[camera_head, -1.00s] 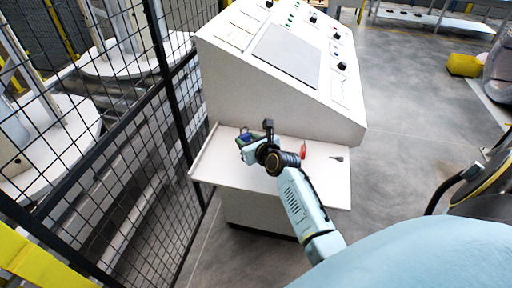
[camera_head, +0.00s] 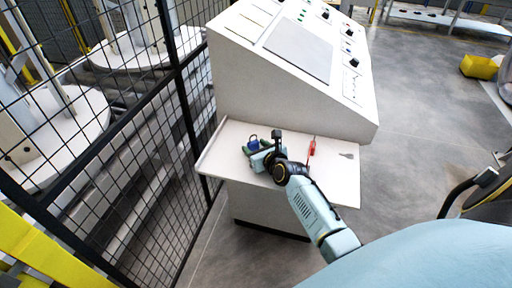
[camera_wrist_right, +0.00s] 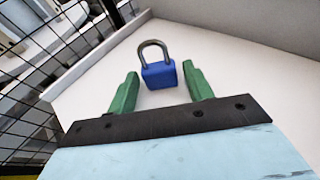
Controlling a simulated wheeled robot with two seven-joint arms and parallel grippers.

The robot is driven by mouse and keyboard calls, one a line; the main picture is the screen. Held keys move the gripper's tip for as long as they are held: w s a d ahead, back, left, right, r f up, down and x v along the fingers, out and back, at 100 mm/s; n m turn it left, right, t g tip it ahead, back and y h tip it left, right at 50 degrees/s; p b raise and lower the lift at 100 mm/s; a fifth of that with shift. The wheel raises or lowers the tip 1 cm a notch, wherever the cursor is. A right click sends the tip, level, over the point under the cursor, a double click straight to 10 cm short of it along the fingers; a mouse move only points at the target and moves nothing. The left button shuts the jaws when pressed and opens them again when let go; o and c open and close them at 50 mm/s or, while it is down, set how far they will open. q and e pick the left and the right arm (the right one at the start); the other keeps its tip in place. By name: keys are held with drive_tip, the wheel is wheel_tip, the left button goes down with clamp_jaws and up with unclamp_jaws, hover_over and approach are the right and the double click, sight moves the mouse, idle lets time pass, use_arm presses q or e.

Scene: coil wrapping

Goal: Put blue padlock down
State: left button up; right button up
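The blue padlock (camera_wrist_right: 160,74) has a grey shackle and stands on the white shelf of the console in the right wrist view. In the head view the padlock (camera_head: 253,144) is near the shelf's left part. My right gripper (camera_wrist_right: 163,84) has green fingers spread apart, one on each side of the padlock, with gaps between them and it. In the head view my right gripper (camera_head: 258,150) is just in front of the padlock, partly hidden by the wrist. My left gripper is not in view.
The white shelf (camera_head: 225,160) juts from the control console (camera_head: 270,95). A red padlock (camera_head: 312,147) and a small grey key-like item (camera_head: 347,155) lie to the right. A black mesh fence (camera_head: 130,150) stands close on the left. The shelf's front is clear.

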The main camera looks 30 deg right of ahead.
drive_tip(key=shift+o, duration=0.5)
drive_tip(key=shift+r, duration=0.1)
drive_tip(key=shift+s+r, duration=0.1)
drive_tip(key=shift+r, duration=0.05)
drive_tip(key=p+v, duration=0.1)
drive_tip(key=v, duration=0.6)
drive_tip(key=shift+p, duration=0.3)
drive_tip(key=shift+s, duration=0.1)
drive_tip(key=shift+a, duration=0.1)
